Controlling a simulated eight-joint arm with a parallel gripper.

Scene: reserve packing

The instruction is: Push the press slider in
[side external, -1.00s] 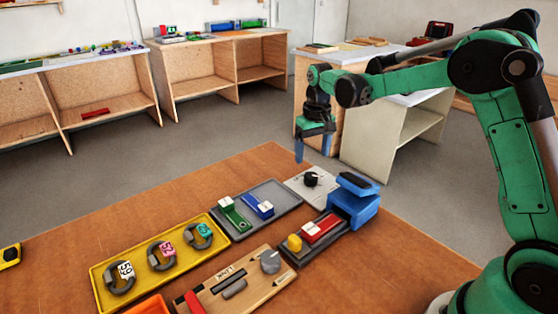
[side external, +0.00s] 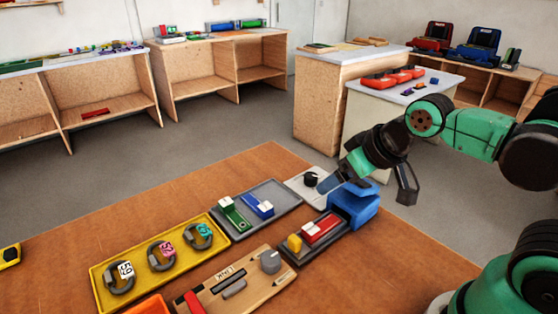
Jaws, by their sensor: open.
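The press (side external: 353,206) is a blue block at the back right end of a dark grey base (side external: 293,256). A red slider (side external: 322,228) with a white patch lies on the base, in front of the blue block. A yellow piece (side external: 294,243) stands at the slider's near left end. My gripper (side external: 368,186) is open and empty, with its fingers wide apart.
A yellow tray (side external: 101,275) with numbered rings is at left. A grey tray (side external: 292,202) holds green and blue pieces. A black knob (side external: 311,179) sits on a pale plate behind the press. A wooden board (side external: 252,290) with a grey knob is in front. The table's right side is clear.

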